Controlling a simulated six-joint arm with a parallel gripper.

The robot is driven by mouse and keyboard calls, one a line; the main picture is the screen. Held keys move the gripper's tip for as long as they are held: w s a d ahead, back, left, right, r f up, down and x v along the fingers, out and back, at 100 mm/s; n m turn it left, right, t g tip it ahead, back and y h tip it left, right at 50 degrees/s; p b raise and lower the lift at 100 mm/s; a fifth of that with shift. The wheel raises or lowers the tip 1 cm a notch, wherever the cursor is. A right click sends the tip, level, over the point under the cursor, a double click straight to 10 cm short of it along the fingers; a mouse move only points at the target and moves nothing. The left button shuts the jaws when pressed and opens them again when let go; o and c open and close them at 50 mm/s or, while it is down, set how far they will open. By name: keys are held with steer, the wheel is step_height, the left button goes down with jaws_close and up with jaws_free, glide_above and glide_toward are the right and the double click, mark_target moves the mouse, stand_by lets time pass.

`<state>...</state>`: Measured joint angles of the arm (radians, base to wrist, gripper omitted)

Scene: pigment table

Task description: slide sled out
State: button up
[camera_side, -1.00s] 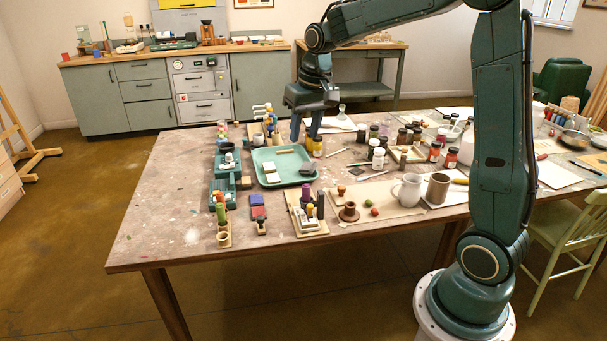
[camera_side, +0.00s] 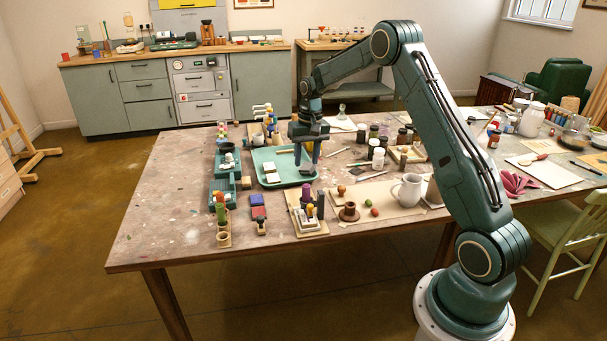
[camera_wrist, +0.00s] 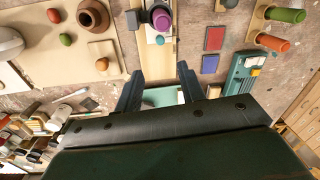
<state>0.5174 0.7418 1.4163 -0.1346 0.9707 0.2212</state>
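I cannot tell for sure which piece is the sled. A teal holder (camera_side: 222,187) with compartments stands left of the green tray, and a second teal holder (camera_side: 228,160) is behind it. A teal holder (camera_wrist: 241,75) with white and yellow parts shows right of my fingers in the wrist view. My gripper (camera_side: 306,163) is low over the right side of the green tray (camera_side: 287,166). In the wrist view my gripper (camera_wrist: 160,76) has its two fingers well apart with nothing between them; part of the tray (camera_wrist: 160,97) shows below.
A wooden rack with stamps (camera_side: 306,222) stands in front of the tray. Red and blue pads (camera_side: 258,207) lie left of it. Dark jars (camera_side: 374,131) and a white mug (camera_side: 407,187) are to the right. The table's front left is clear.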

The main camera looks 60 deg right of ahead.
steer(key=f, duration=0.9)
steer(key=a+f, duration=0.1)
steer(key=f, duration=0.3)
steer(key=shift+w+f, duration=0.3)
steer(key=shift+f, duration=0.1)
steer(key=shift+c, duration=0.5)
jaws_close()
